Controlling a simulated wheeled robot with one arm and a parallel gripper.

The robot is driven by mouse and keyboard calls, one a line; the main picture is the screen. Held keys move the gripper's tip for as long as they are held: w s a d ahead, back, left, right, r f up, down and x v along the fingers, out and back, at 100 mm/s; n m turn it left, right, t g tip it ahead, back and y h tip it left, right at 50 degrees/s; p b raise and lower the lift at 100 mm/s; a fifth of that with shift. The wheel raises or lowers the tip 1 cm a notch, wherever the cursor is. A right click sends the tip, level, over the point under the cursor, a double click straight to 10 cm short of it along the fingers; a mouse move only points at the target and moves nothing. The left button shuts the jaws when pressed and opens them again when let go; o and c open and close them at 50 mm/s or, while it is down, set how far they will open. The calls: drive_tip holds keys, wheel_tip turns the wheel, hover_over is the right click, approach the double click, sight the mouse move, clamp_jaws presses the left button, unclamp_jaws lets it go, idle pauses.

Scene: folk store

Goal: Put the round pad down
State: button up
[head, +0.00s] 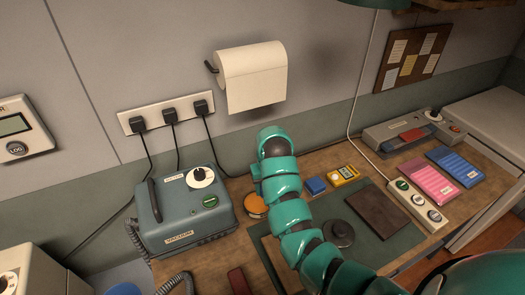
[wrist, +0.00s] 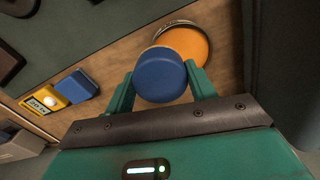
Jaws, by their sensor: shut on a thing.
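My gripper (wrist: 160,86) is shut on a round blue pad (wrist: 160,72), with one green finger on each side of it in the wrist view. Behind the blue pad, partly covered by it, is a round orange disc with a dark rim (wrist: 187,42) on the wooden surface. The disc also shows in the head view (head: 253,206), just left of my arm. My wrist bends down there, and the fingers and blue pad are hidden. I cannot tell whether the blue pad touches the disc.
A blue block (head: 315,185) and a yellow device (head: 344,176) lie right of my arm on the bench. A grey vacuum box (head: 183,226) stands left of the disc. A dark knobbed disc (head: 339,234) and brown board (head: 378,213) lie on a green mat (head: 397,248).

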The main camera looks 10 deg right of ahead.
drive_tip(key=s+a+r+p, duration=0.2)
drive_tip(key=s+a+p, duration=0.3)
drive_tip(key=a+p, duration=0.3)
drive_tip(key=s+d+r+p, duration=0.3)
drive_tip(key=s+d, duration=0.3)
drive_tip(key=d, duration=0.6)
drive_tip(key=w+d+f+b, duration=0.1)
drive_tip(key=w+f+b, duration=0.1)
drive_tip(key=w+f, duration=0.1)
drive_tip(key=w+d+f+n+b, duration=0.1)
drive_tip(key=w+d+f+b, duration=0.1)
drive_tip(key=w+b, duration=0.1)
drive_tip(key=w+d+f+n+b, duration=0.1)
drive_tip(key=w+f+b, duration=0.2)
drive_tip(key=w, duration=0.2)
drive_tip(key=shift+d+f, duration=0.35)
drive_tip(key=shift+w+d+r, duration=0.1)
drive_tip(key=shift+w+d, duration=0.05)
drive_tip(key=shift+w, duration=0.05)
drive_tip(key=shift+w+d+f+p, duration=0.1)
drive_tip(key=shift+w+f+p, duration=0.3)
drive_tip(key=shift+w+f, duration=0.05)
drive_tip(key=shift+w+d+f, duration=0.1)
drive_tip(key=shift+w+f, duration=0.1)
drive_tip(key=shift+f, duration=0.3)
drive_tip(key=shift+f+p, duration=0.6)
drive_tip(key=shift+f, duration=0.8)
